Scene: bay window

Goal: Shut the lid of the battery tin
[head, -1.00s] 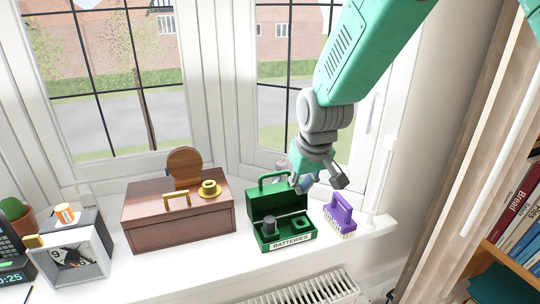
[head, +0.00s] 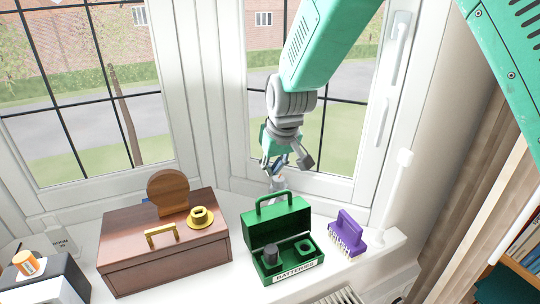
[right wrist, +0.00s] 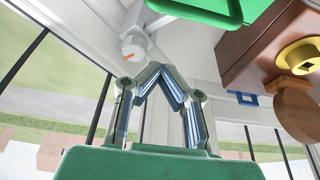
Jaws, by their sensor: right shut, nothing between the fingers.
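The green battery tin (head: 262,262) stands on the white sill, its BATTERIES label facing front. Its lid (head: 280,224) is open and stands up at the back, with a loop handle on its edge. A dark round piece and a green square ring sit inside. In the right wrist view, part of the green tin (right wrist: 205,10) shows at the top edge. My right gripper (head: 285,168) is above and behind the raised lid, apart from it. Its fingers (right wrist: 162,76) are shut and empty. My left gripper is not in view.
A brown wooden box (head: 165,262) with a yellow handle and yellow ring stands left of the tin. A purple brush (head: 346,232) stands close on the right. A small white object with an orange tip (right wrist: 134,46) is behind the tin. Window panes rise behind.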

